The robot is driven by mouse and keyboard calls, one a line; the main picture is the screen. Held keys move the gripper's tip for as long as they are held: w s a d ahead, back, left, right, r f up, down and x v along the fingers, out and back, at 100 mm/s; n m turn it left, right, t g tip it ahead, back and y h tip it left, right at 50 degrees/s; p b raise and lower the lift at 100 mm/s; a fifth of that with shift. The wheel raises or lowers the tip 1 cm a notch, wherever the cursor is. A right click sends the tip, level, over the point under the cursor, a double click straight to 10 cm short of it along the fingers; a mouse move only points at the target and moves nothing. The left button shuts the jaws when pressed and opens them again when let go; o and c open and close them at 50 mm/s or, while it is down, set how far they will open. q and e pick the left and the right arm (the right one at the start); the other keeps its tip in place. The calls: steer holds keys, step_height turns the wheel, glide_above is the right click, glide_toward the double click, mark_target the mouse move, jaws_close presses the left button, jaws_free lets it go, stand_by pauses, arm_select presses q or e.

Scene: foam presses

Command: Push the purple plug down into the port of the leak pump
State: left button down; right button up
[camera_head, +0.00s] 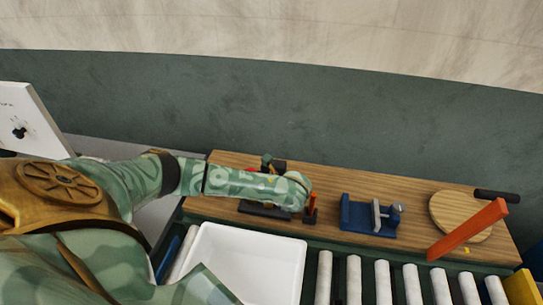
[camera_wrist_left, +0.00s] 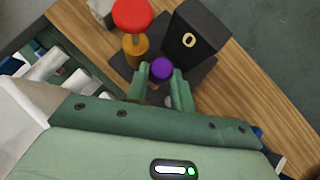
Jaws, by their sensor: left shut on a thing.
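In the left wrist view, the purple plug (camera_wrist_left: 161,70) shows its round top between the two green fingers of my left gripper (camera_wrist_left: 161,84), which is shut on it. The leak pump's black box (camera_wrist_left: 193,38), with a yellow ring-shaped mark, stands just beyond the plug on a dark base plate. A red knob (camera_wrist_left: 132,14) on a brass-coloured post (camera_wrist_left: 136,48) rises beside it. The port is hidden under the plug and fingers, so I cannot tell how deep the plug sits. In the head view, my left forearm covers most of the pump; its dark base (camera_head: 262,211) shows below.
On the wooden board (camera_head: 335,183) stand a blue vise (camera_head: 368,216) and a round wooden disc (camera_head: 447,213) with a slanting orange lever (camera_head: 466,231). A white bin (camera_head: 290,247) and a roller conveyor (camera_head: 384,283) lie in front.

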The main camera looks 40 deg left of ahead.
arm_select(q)
steer(key=f, duration=0.2)
steer(key=f+b, duration=0.1)
steer(key=f, duration=0.1)
steer(key=shift+w+a, duration=0.3)
steer(key=shift+w, duration=0.05)
steer(key=c, duration=1.2)
jaws_free()
steer(key=shift+f, duration=0.1)
steer(key=p+v, duration=0.4)
steer(key=v, duration=0.8)
